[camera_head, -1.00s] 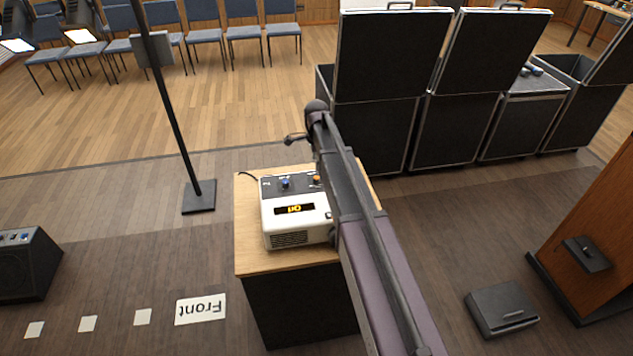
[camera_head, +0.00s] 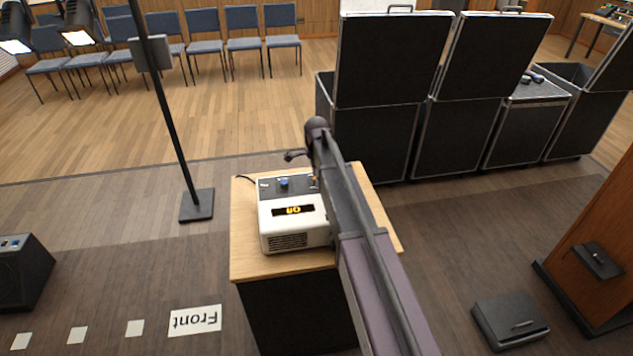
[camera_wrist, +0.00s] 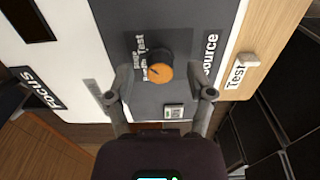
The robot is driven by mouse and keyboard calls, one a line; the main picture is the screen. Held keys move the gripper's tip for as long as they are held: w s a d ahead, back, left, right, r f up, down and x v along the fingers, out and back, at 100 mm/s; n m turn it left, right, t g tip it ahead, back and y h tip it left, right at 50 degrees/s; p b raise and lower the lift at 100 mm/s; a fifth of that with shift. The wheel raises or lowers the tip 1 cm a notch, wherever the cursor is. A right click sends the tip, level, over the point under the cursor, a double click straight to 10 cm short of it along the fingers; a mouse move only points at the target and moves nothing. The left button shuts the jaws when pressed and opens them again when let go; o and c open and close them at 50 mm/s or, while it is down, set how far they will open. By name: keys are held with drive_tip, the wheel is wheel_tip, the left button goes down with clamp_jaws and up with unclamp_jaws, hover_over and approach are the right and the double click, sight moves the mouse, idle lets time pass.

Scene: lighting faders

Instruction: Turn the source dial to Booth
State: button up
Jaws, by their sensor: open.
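The source dial (camera_wrist: 158,71) is a round knob with an orange face and a dark rim, on the grey panel in the wrist view. Small white labels beside it include "Test" and others too small to read surely, and "Source" is printed to the right. I cannot tell which label its pointer marks. My gripper (camera_wrist: 159,96) is open, its fingers to the left and right of the dial, with nothing between them seen held. Contact with the panel cannot be told. In the head view my arm mostly hides the dial; the white control box (camera_head: 290,237) shows a lit orange display.
A blue knob (camera_head: 283,182) sits on the same panel, left of my arm. A small switch (camera_wrist: 173,111) lies below the dial in the wrist view. The box stands on a wooden-topped stand (camera_head: 246,262). Black cases (camera_head: 375,140) stand behind; a thin pole stands at left.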

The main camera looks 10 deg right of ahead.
drive_tip(key=shift+f, duration=0.1)
idle(0.3)
clamp_jaws()
drive_tip(key=shift+n, duration=0.3)
drive_tip(key=n, duration=0.3)
drive_tip(key=shift+n, duration=0.4)
drive_tip(key=n, duration=0.4)
drive_tip(key=shift+n, duration=0.3)
drive_tip(key=n, duration=0.4)
drive_tip(key=shift+s+n, duration=0.1)
drive_tip(key=shift+n, duration=2.4)
